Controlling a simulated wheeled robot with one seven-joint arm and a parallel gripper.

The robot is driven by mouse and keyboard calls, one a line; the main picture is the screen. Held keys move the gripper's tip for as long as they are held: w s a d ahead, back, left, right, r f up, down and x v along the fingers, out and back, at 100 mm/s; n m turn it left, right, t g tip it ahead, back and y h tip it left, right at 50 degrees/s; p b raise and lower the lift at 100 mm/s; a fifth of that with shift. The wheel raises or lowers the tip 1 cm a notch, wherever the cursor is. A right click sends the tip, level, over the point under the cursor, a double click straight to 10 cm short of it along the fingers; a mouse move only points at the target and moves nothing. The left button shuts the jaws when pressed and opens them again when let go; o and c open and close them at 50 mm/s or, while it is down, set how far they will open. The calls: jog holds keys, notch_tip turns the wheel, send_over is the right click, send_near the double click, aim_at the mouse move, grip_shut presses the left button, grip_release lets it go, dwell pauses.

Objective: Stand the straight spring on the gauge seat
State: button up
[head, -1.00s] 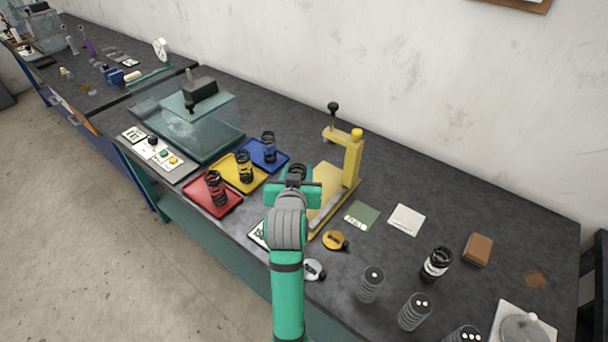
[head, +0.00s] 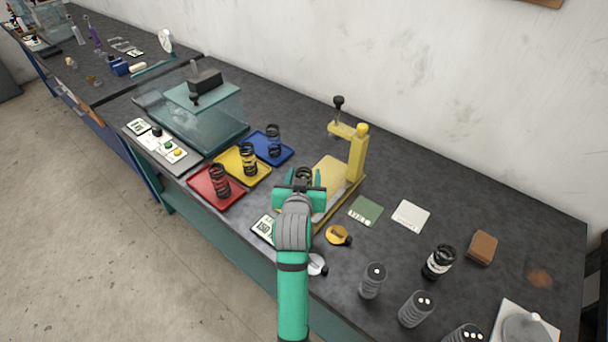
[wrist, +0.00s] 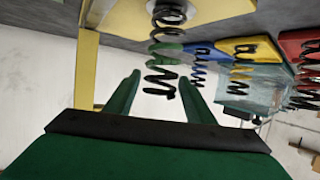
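The yellow gauge (head: 357,155) stands on the bench, with an upright post, a side arm and a black-knobbed plunger. A dark coil spring (head: 304,174) is at the near end of its base. In the wrist view, which is upside down, this spring (wrist: 164,52) stands on a round seat (wrist: 172,13), its free end toward my fingers. My gripper (head: 304,180) is open, its green fingers on either side of the spring's free end; I see no clear contact. In the head view the gripper hides the spring's lower part and the seat.
Red (head: 203,199), yellow (head: 232,177) and blue (head: 285,154) trays each hold a spring, left of the gauge. A clear tank (head: 205,130) stands behind them. Dark cylinders (head: 373,281) and a black-and-white coil (head: 438,262) stand at right. Flat cards lie right of the gauge.

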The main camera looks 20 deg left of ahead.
jog(key=shift+o, duration=0.3)
jog(key=shift+r, duration=0.1)
jog(key=shift+r, duration=0.15)
jog(key=v, duration=1.1)
jog(key=shift+s, duration=0.4)
jog(key=shift+r, duration=0.1)
